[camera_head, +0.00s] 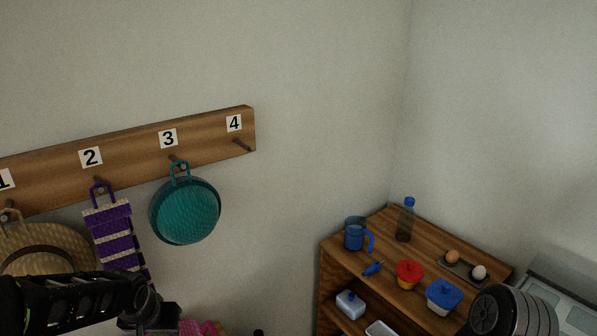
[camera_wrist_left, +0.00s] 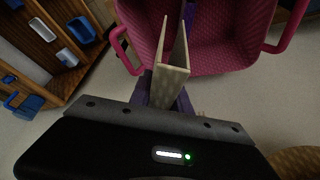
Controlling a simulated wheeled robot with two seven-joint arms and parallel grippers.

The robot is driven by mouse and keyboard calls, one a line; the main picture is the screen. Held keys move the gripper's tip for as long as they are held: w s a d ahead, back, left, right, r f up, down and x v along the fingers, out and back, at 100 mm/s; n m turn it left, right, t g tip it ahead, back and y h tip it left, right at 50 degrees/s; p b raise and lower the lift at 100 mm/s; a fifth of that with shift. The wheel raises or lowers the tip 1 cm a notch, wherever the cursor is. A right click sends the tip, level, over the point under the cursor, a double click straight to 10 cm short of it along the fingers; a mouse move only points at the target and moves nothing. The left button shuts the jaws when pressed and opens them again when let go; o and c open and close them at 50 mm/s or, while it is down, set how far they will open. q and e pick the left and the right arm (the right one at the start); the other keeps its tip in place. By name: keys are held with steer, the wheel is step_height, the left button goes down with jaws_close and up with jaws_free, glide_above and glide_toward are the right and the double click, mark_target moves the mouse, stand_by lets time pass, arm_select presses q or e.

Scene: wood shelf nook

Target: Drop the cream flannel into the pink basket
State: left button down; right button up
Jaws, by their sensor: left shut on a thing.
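The cream flannel (camera_wrist_left: 172,82) shows in the left wrist view as a pale, stiffly folded cloth between the fingers. My left gripper (camera_wrist_left: 167,95) is shut on it. The pink basket (camera_wrist_left: 240,52) fills the upper middle of that view, with a looped handle at each side. The flannel overlaps the basket's near wall in the picture; I cannot tell if they touch. In the head view my left gripper (camera_head: 150,318) is at the bottom edge, and only a sliver of the pink basket (camera_head: 198,328) shows beside it. The flannel is hidden there. My right gripper is out of view.
At right, a wooden shelf (camera_head: 400,262) bears a blue mug (camera_head: 354,234), a bottle (camera_head: 405,220) and tubs.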

arm_select(q)
steer(key=s+a+b, duration=0.1)
steer(key=a, duration=0.6)
steer(key=shift+s+a+n, duration=0.3)
steer(key=shift+a+n, duration=0.1)
step_height(320, 180, down, 6)
steer(key=b, duration=0.4)
steer(key=shift+r, duration=0.1)
steer(key=c, duration=1.1)
jaws_free()
